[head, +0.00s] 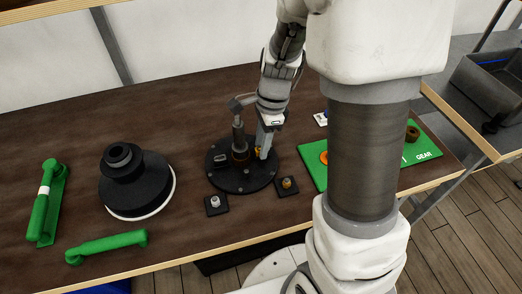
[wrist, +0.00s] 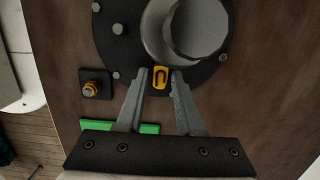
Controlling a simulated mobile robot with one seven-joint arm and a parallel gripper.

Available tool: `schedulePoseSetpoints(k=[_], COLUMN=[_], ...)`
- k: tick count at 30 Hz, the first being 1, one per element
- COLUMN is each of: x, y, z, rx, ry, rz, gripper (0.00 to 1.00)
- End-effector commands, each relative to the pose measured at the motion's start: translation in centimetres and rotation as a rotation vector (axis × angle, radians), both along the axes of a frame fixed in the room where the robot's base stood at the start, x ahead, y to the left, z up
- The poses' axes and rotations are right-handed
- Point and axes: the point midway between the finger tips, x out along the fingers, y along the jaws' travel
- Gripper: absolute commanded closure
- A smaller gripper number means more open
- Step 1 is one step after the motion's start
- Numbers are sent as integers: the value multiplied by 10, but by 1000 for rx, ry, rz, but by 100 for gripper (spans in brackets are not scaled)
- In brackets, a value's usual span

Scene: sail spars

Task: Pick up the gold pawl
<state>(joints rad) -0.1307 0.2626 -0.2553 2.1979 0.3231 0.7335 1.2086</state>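The gold pawl (wrist: 160,77) is a small yellow-orange piece with a dark slot, on the edge of the round black base (wrist: 215,75) in the wrist view. In the head view the pawl (head: 258,152) shows as a small gold spot beside my gripper (head: 264,151). In the wrist view my gripper (wrist: 160,76) is open, with one fingertip on each side of the pawl. A narrow gap shows between each finger and the pawl. I cannot tell how far the fingertips reach down around it.
A grey post (head: 239,140) rises from the black base. Two small black plates, one with a silver peg (head: 215,202) and one with a brass peg (head: 287,184), sit in front. A black stepped drum (head: 130,180), green handles (head: 108,246) and a green mat (head: 311,174) share the table.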

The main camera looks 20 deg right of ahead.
Motion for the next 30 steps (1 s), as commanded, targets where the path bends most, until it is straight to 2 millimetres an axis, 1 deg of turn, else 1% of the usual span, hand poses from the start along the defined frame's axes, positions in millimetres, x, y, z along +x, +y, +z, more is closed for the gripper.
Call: schedulePoseSetpoints(k=[1,5,6,20,23,26,30], x=[0,0,0,0,1,1,0], y=[0,0,0,0,0,0,-2], z=[0,0,0,3,10,23,47], rx=[0,0,0,0,0,1,0], ry=[0,0,0,-1,-3,-4,-5], rz=[0,0,0,1,1,0,-2], gripper=[75,98,100,100,100,100,100])
